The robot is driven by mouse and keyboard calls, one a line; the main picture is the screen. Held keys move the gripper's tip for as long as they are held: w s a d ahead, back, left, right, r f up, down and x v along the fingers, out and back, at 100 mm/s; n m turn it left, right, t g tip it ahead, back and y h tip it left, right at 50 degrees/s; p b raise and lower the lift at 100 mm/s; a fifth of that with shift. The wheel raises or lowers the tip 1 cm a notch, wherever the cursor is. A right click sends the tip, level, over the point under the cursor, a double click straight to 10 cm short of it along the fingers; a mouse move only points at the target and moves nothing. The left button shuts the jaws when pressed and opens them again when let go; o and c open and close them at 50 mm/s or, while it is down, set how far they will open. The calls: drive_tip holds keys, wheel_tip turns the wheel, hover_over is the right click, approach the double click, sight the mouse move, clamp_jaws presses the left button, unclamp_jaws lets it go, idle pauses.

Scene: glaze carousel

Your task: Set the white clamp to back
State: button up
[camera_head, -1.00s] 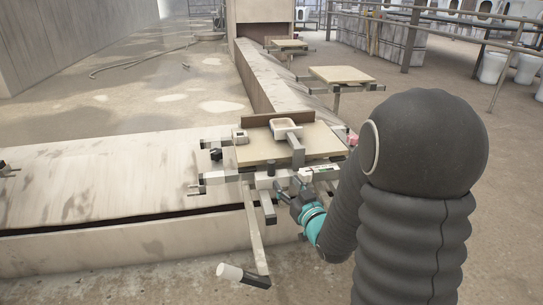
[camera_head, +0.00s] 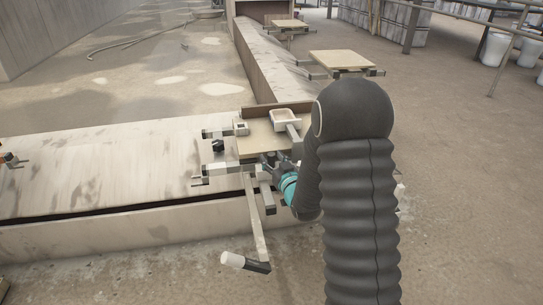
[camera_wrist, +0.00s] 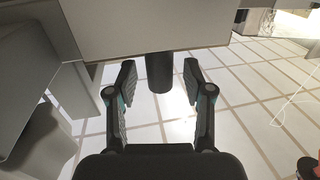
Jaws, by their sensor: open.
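The glaze carousel station holds a pale square board (camera_head: 254,143) with a white dish-shaped piece (camera_head: 284,117) on a grey bar above it. Grey and white clamp-like fittings sit around the board, one (camera_head: 240,128) at its back left and one (camera_head: 219,168) at its front left. I cannot tell which is the white clamp; my arm hides the right side. My gripper (camera_head: 268,160) is at the board's front edge. In the wrist view, my gripper (camera_wrist: 160,72) is open, its fingers either side of a dark cylinder (camera_wrist: 160,76) below a pale panel (camera_wrist: 150,25), without visible contact.
A crank with a white handle (camera_head: 233,261) hangs below the front of the station. A long low concrete ledge (camera_head: 95,180) runs left, and another wall (camera_head: 268,75) runs back. Other boards stand behind (camera_head: 343,62).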

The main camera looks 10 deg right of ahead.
drive_tip(key=shift+w+a, duration=0.15)
drive_tip(key=shift+w, duration=0.35)
